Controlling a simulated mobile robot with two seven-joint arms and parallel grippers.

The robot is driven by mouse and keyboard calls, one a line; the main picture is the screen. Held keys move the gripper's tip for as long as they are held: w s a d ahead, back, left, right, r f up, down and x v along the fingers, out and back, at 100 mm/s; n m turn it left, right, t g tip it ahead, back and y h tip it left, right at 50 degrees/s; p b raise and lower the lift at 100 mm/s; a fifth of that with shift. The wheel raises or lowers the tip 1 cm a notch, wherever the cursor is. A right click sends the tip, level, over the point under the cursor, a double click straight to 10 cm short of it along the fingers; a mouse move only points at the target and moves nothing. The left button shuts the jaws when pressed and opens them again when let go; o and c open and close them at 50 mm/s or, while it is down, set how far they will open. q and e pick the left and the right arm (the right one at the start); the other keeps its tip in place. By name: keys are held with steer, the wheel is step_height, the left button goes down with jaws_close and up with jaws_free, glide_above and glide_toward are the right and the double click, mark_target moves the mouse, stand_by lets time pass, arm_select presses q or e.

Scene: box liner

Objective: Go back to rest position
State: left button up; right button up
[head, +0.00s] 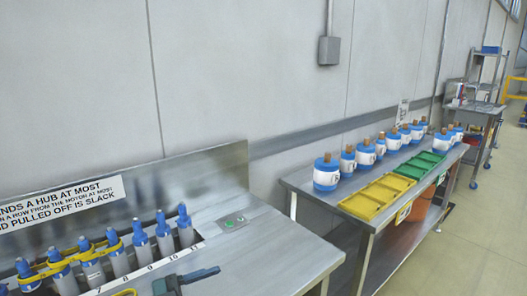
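A dark grey jointed part (185,280), which looks like a gripper, shows at the bottom edge of the head view. It is over the front of the steel bench, just right of the numbered row. It is cut off by the frame, its arm is hidden, and I cannot tell how its fingers stand. It lies left of the picture's middle, so it may be my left gripper. No second gripper is in view.
The steel bench (262,246) holds a row of blue-topped cylinders (140,246) with a yellow band (60,262) around some. A second table (304,186) carries several blue-and-white jars (326,174), a yellow tray (352,207) and a green tray (411,172). Open floor (470,250) lies right.

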arm_select(q)
steer(key=s+a+f+n+t+y+p, duration=0.1)
steer(key=s+a+f+n+t+y, duration=0.1)
steer(key=s+f+n+y, duration=1.2)
steer(key=s+a+f, duration=0.1)
steer(key=s+f, duration=0.2)
steer(key=f, duration=0.2)
steer(key=shift+s+a+n+t, duration=0.15)
steer(key=shift+a+n+t, duration=0.15)
steer(key=shift+a+t, duration=0.1)
stand_by(1.0)
